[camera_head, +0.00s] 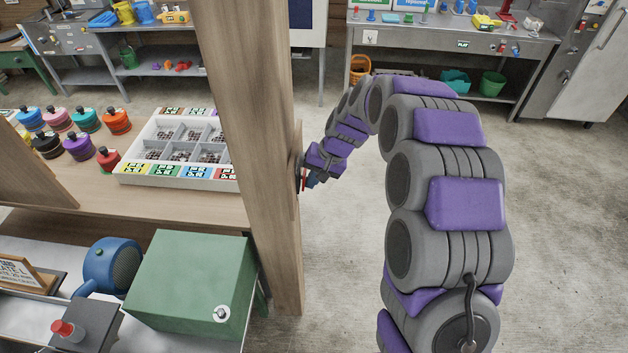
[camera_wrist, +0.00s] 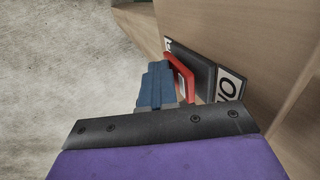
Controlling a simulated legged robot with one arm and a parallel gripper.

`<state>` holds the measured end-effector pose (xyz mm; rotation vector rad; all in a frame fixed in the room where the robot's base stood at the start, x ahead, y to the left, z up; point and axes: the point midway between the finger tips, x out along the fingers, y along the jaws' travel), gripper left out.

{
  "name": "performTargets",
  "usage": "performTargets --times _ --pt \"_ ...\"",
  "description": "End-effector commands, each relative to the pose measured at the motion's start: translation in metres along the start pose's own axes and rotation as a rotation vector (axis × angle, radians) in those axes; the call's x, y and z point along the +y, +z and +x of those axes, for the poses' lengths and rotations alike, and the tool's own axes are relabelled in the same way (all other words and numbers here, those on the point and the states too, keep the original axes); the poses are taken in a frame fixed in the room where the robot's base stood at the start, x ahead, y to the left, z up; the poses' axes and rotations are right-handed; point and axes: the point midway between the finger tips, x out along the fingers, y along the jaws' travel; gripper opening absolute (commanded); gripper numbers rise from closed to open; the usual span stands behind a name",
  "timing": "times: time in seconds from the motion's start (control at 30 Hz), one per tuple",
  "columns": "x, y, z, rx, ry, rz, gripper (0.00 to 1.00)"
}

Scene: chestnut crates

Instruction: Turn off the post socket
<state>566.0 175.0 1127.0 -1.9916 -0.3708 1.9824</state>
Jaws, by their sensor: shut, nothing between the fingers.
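The post socket (camera_wrist: 204,76) is a dark plate with a red-framed part (camera_wrist: 180,72) standing out from it. It is fixed to the wooden post (camera_head: 243,120). A white label with black letters (camera_wrist: 229,86), seemingly "ON" turned over, is at its near end; a second label is mostly hidden at the far end. My gripper (camera_wrist: 156,84) has blue fingers, shut and empty, right beside the red part. I cannot tell whether they touch it. In the head view my gripper (camera_head: 311,180) is at the post's right side and hides most of the socket.
A bench with a white compartment tray (camera_head: 180,178) and several coloured bottles (camera_head: 84,120) is left of the post. A green box (camera_head: 190,282) and a blue round device (camera_head: 112,264) are below. Open concrete floor lies to the right, with a grey workbench (camera_head: 450,40) behind.

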Motion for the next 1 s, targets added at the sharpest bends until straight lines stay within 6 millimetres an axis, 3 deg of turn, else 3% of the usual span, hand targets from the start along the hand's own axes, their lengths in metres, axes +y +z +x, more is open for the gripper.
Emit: performTargets --times 1.0 --pt "-0.008 0.0 -0.015 0.002 -0.011 0.0 0.0"
